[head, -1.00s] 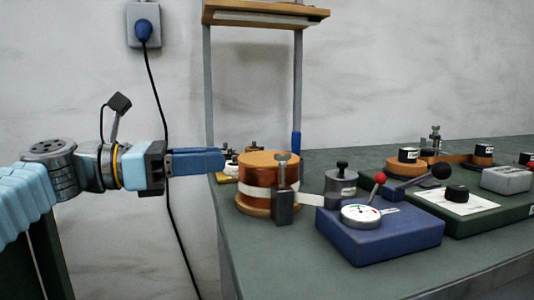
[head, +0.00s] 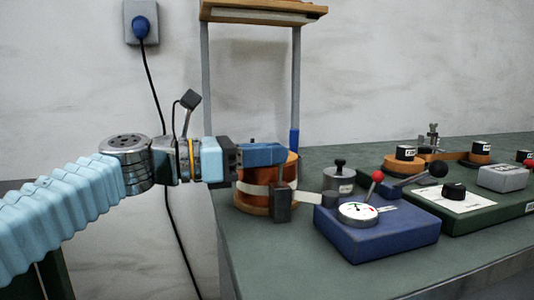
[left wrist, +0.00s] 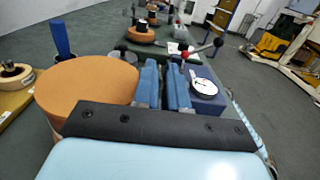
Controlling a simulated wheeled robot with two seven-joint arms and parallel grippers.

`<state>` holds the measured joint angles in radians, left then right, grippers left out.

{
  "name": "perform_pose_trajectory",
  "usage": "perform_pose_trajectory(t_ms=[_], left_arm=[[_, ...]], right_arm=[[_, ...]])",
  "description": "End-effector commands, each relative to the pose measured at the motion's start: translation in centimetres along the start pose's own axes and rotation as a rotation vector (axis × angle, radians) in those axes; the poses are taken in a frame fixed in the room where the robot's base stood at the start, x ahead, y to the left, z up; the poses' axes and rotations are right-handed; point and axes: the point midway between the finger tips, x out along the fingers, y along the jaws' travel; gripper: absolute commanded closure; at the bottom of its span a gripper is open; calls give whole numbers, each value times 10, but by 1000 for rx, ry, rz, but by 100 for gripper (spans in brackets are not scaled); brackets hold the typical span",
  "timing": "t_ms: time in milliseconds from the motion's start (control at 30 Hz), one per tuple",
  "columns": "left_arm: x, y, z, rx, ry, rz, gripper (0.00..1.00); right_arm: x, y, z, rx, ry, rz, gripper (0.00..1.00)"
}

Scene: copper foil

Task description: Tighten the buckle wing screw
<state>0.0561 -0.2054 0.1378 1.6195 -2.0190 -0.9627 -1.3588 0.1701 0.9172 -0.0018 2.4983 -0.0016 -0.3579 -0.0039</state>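A copper-coloured drum (head: 254,175) with wooden ends stands on the bench, with a pale strap around it. A dark buckle block (head: 282,205) sits on the strap at the drum's front right. The wing screw above the buckle is hidden behind my left gripper's blue fingers (head: 264,154). In the left wrist view the fingers (left wrist: 164,85) lie beside the round wooden top (left wrist: 85,85), with a narrow gap between them. I see nothing clearly held in that gap. My right gripper is out of view.
A blue box (head: 375,235) with a dial and red-knobbed lever stands right of the drum. A grey cylinder (head: 339,182) is behind it. A green base (head: 480,212) lies farther right. A post frame (head: 297,90) rises behind the drum.

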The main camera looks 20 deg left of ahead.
Motion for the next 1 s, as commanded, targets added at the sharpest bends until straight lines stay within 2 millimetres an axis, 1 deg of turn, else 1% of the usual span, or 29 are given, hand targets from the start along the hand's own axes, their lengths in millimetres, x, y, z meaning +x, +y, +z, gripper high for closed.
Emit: perform_pose_trajectory(t_ms=[33, 67, 267, 500, 633, 933, 967, 1000], left_arm=[[0, 0, 0, 0, 0, 0, 98], [0, 0, 0, 0, 0, 0, 100], [0, 1, 0, -1, 1, -11, 100], [1, 6, 1, -3, 1, -194, 100], [1, 7, 0, -1, 1, -263, 100], [0, 6, 0, 0, 0, -275, 100], [0, 6, 0, 0, 0, -275, 85], [0, 6, 0, 0, 0, -274, 79]], right_arm=[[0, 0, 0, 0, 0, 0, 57], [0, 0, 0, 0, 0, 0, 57], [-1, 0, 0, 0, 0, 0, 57], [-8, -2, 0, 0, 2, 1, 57], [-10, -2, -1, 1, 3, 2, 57], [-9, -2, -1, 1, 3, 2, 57], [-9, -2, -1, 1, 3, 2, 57], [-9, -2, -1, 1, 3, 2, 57]])
